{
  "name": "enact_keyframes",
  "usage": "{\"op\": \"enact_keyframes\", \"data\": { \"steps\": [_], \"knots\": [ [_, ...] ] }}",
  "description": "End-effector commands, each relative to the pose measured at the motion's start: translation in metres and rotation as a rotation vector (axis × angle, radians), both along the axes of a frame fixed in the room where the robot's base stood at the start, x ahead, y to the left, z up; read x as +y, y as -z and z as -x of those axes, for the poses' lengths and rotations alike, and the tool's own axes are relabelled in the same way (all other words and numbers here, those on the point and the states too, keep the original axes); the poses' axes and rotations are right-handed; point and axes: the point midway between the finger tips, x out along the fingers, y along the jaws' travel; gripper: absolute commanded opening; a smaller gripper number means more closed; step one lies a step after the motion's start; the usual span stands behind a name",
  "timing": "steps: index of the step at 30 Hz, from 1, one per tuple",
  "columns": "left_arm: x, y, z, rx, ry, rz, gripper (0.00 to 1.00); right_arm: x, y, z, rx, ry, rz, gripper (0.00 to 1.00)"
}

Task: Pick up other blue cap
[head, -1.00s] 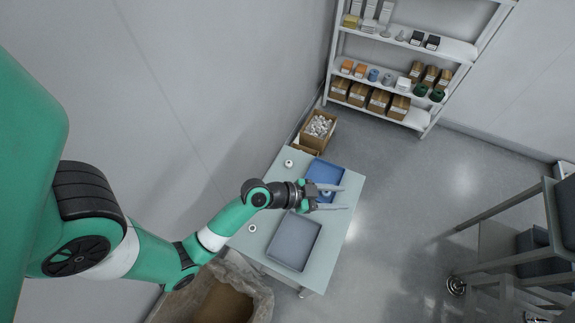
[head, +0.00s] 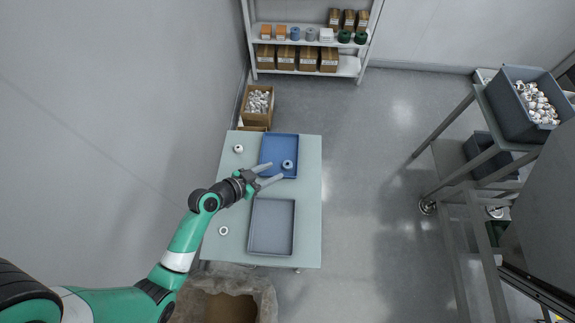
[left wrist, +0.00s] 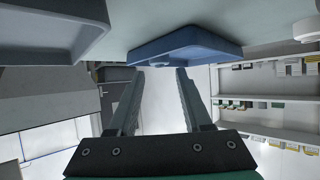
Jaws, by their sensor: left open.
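A blue-grey round cap (head: 288,165) stands in the blue tray (head: 280,143) at the back of the table. My left gripper (head: 276,171) is open and empty, with its fingers above the tray's near part. The cap is just beyond and right of the fingertips, apart from them in the picture. My right gripper is not in view.
A grey tray (head: 272,226) lies empty on the table (head: 309,210) nearer me. White round parts lie at the table's left side (head: 238,149) and (head: 223,230). An open lined box (head: 235,285) stands below the table. Floor to the right is clear up to a rack (head: 445,135).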

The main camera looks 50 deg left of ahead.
Motion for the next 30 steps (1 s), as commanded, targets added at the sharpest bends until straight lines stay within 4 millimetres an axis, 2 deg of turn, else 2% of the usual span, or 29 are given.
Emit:
{"op": "enact_keyframes", "data": {
  "steps": [7,15,22,23,28,30],
  "knots": [
    [-0.001,0.006,-0.011,-0.001,0.001,0.0,0.49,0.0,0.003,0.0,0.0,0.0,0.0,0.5],
    [-0.003,0.025,-0.048,-0.001,0.001,0.001,0.49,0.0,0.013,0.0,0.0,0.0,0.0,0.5],
    [-0.003,0.025,-0.051,-0.001,0.0,0.0,0.49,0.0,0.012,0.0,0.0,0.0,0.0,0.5],
    [-0.003,0.025,-0.051,-0.001,0.0,0.0,0.48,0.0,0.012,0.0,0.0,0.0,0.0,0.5],
    [-0.003,0.025,-0.051,-0.001,0.0,0.0,0.17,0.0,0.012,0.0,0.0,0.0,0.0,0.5],
    [-0.003,0.025,-0.051,-0.001,0.0,0.0,0.17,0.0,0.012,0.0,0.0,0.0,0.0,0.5]
  ]
}}
